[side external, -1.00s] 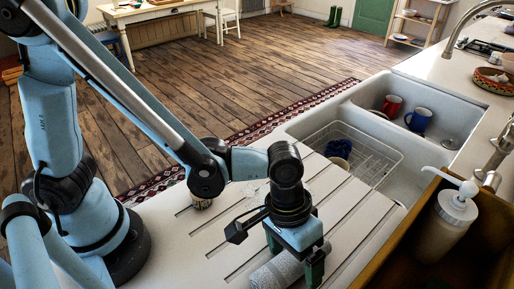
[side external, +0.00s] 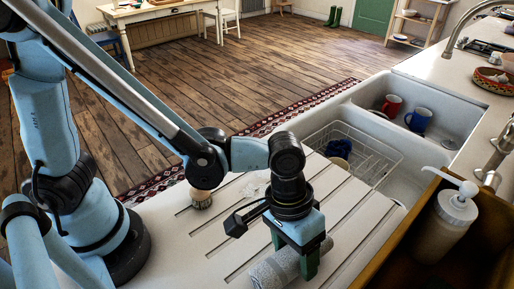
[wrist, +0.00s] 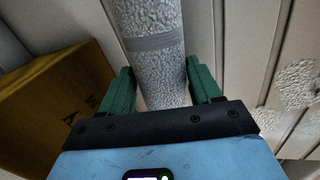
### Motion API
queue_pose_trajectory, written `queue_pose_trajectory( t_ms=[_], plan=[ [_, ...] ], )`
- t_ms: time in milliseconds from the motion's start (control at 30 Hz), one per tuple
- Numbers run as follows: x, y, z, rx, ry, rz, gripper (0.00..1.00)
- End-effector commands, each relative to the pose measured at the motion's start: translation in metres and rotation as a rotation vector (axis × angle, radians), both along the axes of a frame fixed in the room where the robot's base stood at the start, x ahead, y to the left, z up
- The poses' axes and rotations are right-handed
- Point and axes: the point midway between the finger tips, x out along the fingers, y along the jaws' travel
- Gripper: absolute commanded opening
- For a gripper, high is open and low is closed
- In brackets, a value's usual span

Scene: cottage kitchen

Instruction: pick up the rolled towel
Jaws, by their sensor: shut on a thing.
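The rolled towel (side external: 272,270) is a grey textured roll at the bottom of the side view, at the draining board. My gripper (side external: 295,256) points down over it, with its green fingers on either side of the roll. In the wrist view the towel (wrist: 150,45) runs lengthwise between the fingers of my gripper (wrist: 162,84), with a smooth grey band around it. The gripper is shut on it. I cannot tell clearly whether there is a gap beneath the towel. The side view's lower edge is close to its near end.
A wooden crate (side external: 432,262) with a soap dispenser (side external: 447,225) stands at right; it also shows in the wrist view (wrist: 50,105). A brush (side external: 201,199) is on the grooved draining board (side external: 215,240). Behind are a wire rack (side external: 370,160) and sink with red (side external: 391,105) and blue (side external: 418,120) mugs.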

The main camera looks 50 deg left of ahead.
Motion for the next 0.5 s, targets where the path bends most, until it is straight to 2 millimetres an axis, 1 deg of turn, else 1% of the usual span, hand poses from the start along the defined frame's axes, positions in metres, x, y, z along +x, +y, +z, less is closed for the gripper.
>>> queue_pose_trajectory(
  t_ms=[133, 167, 200, 300, 500],
  plan=[
    [0.000, 0.000, 0.025, 0.000, 0.000, 0.000, 0.33],
    [-0.005, -0.001, 0.029, 0.000, 0.000, -0.003, 0.33],
    [-0.015, -0.004, 0.033, 0.000, 0.001, -0.008, 0.33],
    [-0.035, -0.008, 0.045, 0.000, 0.001, -0.009, 0.33],
    [-0.071, -0.016, 0.067, 0.000, 0.000, -0.006, 0.33]
  ],
)
